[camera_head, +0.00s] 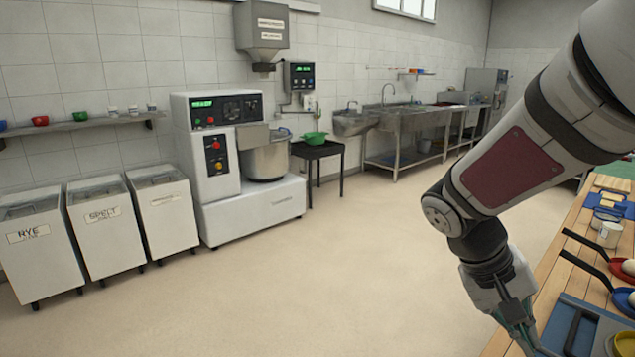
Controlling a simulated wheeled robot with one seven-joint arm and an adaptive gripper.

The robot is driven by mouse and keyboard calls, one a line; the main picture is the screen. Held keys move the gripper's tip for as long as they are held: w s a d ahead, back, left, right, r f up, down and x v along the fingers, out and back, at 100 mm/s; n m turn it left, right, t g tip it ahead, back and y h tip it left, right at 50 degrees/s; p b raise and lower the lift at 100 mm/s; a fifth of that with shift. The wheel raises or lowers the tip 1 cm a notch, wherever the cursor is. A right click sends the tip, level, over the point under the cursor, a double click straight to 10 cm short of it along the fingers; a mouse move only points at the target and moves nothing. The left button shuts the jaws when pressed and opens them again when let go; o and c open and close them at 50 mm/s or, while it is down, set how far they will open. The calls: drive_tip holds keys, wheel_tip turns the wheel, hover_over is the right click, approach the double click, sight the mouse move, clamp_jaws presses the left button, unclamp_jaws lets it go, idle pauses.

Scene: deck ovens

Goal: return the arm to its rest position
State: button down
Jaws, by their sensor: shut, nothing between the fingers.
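My arm comes in from the upper right and bends at a dark joint. The forearm carries a dark red panel. My gripper (532,340) points down at the lower right, by the left edge of the wooden table (497,343). Its fingers look shut and hold nothing. The fingertips lie close to the bottom edge of the picture. I cannot tell how high they are above the table.
Labelled bins (105,235), a mixer (240,165) and a steel sink (400,125) line the wall. The floor between is clear.

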drive_tip(key=s+a+r+n+t+y+p, duration=0.3)
drive_tip(key=s+a+r+t+y, duration=0.3)
drive_tip(key=s+a+r, duration=0.5)
drive_tip(key=shift+s+a+r+p, duration=0.4)
drive_tip(key=shift+s+a+p, duration=0.45)
drive_tip(key=shift+s, duration=0.25)
